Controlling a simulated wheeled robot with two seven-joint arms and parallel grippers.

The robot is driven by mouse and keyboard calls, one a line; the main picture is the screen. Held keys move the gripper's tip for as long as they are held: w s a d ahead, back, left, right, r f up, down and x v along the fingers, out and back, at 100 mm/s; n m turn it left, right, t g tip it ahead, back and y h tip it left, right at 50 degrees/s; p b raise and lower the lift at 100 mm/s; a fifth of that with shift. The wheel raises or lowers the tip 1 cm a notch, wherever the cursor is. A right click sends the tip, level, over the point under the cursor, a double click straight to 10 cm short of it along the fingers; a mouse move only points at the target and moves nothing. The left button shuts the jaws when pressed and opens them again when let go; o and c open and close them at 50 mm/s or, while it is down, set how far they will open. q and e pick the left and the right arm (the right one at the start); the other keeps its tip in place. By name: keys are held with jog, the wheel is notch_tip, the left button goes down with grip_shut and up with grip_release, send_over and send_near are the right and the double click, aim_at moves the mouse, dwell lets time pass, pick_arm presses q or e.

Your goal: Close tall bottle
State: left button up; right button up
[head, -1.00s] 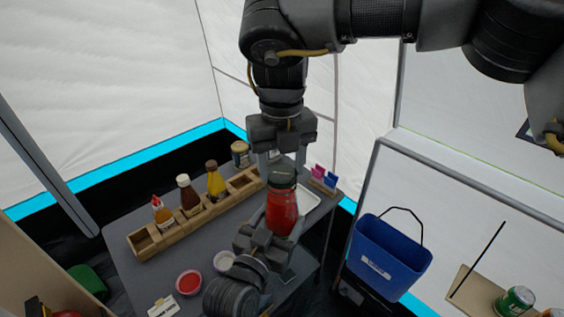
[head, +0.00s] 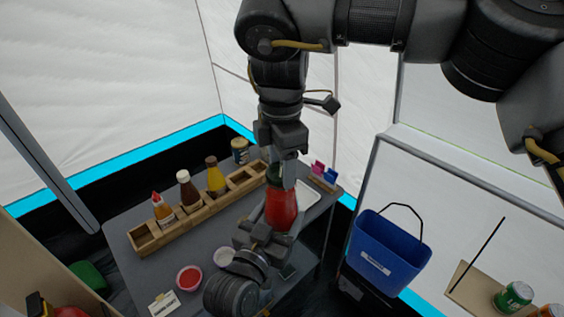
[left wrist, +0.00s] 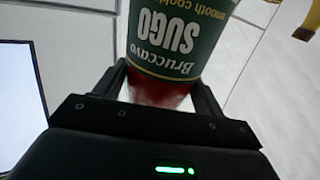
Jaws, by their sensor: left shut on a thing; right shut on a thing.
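The tall bottle (head: 283,207) is a red sauce jar with a dark lid (head: 273,173), upright near the table's right side. My left gripper (head: 265,229) is shut around its lower body from the near side. In the left wrist view the bottle's green "SUGO" label (left wrist: 172,40) appears upside down between the fingers. My right gripper (head: 283,172) comes down from above and is shut on the lid at the top of the bottle. Its fingers hide much of the lid, so I cannot tell how tightly the lid sits.
On the grey table (head: 185,243), a wooden rack (head: 200,213) holds several sauce bottles on the left. A red bowl (head: 189,279) and a white bowl (head: 225,259) are in front. A white tray (head: 308,195) lies behind the bottle. A blue bucket (head: 386,250) stands to the right.

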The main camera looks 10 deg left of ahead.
jog(key=m, duration=1.2)
jog(key=shift+w, duration=0.1)
jog(key=m, duration=1)
jog(key=o, duration=0.9)
jog(key=shift+o, duration=0.2)
jog(key=shift+r, duration=0.1)
